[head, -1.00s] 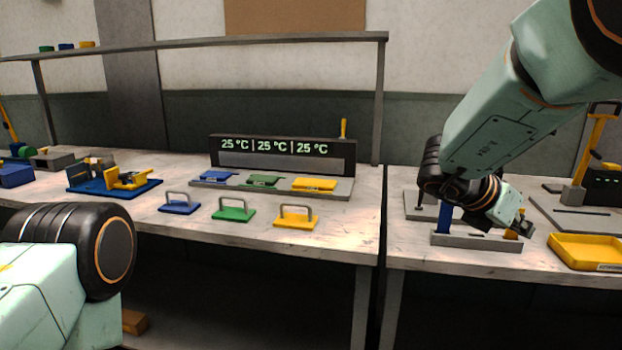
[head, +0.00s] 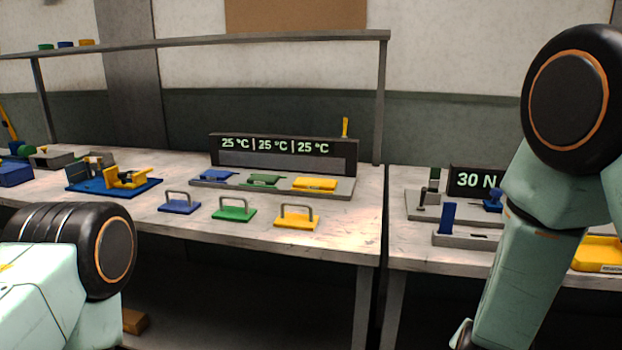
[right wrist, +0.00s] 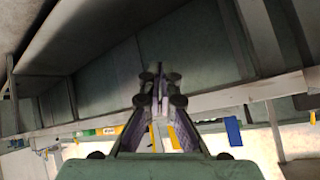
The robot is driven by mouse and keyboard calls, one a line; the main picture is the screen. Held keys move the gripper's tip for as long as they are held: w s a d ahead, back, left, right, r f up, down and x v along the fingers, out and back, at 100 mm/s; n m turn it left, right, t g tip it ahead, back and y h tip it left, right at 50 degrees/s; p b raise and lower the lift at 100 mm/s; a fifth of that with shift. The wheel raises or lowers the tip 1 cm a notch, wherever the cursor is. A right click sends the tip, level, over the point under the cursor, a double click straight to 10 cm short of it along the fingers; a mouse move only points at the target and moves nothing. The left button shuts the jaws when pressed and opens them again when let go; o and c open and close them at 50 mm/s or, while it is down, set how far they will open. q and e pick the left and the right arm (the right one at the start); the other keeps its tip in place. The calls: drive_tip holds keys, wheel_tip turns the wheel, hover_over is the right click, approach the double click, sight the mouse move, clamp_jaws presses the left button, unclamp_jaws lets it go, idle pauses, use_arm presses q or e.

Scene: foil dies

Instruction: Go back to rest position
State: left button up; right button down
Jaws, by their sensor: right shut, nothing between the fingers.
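My right gripper (right wrist: 160,85) shows in the right wrist view, with its fingers shut and nothing between them. Its background there is tilted, with bench edges and wall panels. In the head view my right arm hangs down at the right, in front of the right bench (head: 410,262), and its gripper is below the picture. Part of my left arm shows at the lower left of the head view, but the left gripper is out of view.
The left bench (head: 335,235) holds a temperature display (head: 283,152), blue (head: 180,206), green (head: 233,214) and yellow (head: 297,222) handled plates, and a blue fixture (head: 90,187). The right bench holds a 30 N display (head: 476,180), a blue post (head: 447,217) and a yellow tray (head: 598,255).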

drive_tip(key=s+a+f+n+g+y, duration=0.1)
drive_tip(key=s+a+f+n+g, duration=0.1)
drive_tip(key=s+f, duration=0.4)
drive_tip(key=s+a+f+n+g+y, duration=0.2)
drive_tip(key=s+a+f+n+g, duration=0.1)
drive_tip(key=s, duration=1.2)
drive_tip(key=s+a+f+n+g+y, duration=0.2)
drive_tip(key=s+f+n+g, duration=0.1)
drive_tip(key=s+f, duration=0.5)
drive_tip(key=s+n, duration=0.1)
drive_tip(key=s, duration=0.2)
drive_tip(key=shift+s+a+f+n, duration=0.3)
drive_tip(key=shift+s+n, duration=0.05)
drive_tip(key=shift+n, duration=0.05)
drive_tip(key=shift+d, duration=0.1)
